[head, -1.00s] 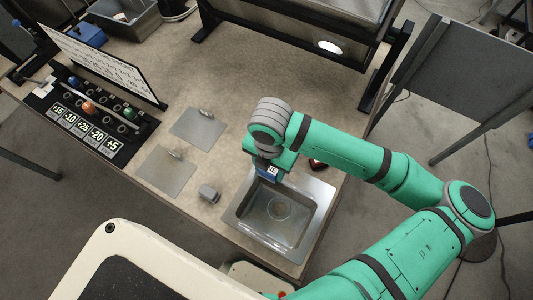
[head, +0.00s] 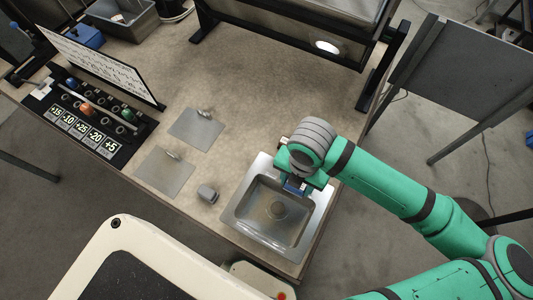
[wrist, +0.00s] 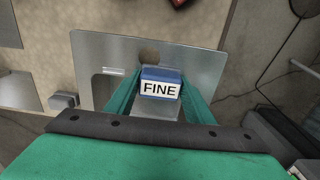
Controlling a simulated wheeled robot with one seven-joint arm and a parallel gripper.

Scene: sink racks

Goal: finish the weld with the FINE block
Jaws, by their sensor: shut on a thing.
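My gripper (wrist: 160,96) is shut on the FINE block (wrist: 161,87), a blue block with a white label reading FINE. In the wrist view the block sits between the green fingers with its label facing the camera. In the head view the blue block (head: 295,188) shows just below my wrist, over the upper right part of the metal sink (head: 238,219). The sink's rim also shows in the wrist view (wrist: 205,60). I cannot tell whether the block touches the sink. No weld can be made out clearly.
A small grey block (head: 208,193) stands left of the sink. Two thin grey plates (head: 190,130) (head: 158,178) lie further left. A black rack (head: 100,120) with colored pieces and number labels is at the far left, by a white board (head: 105,68). The tabletop's middle is clear.

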